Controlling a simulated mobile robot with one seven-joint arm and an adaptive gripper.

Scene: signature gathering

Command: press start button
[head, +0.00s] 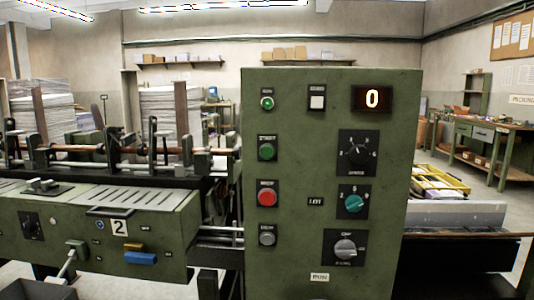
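A green control cabinet (386,238) stands upright close in front of me in the head view. The start button (267,151) is a round green button on a dark square plate, in the left column of the panel, under a label that seems to read START. A smaller green lamp or button (267,102) is above it. A red button (267,198) is below it, and a grey button (267,238) is lowest. Nothing covers the start button. My gripper is not in view.
Green machinery (90,225) with a lever fills the left. A yellow-framed unit (440,181) and a workbench (480,130) are at right.

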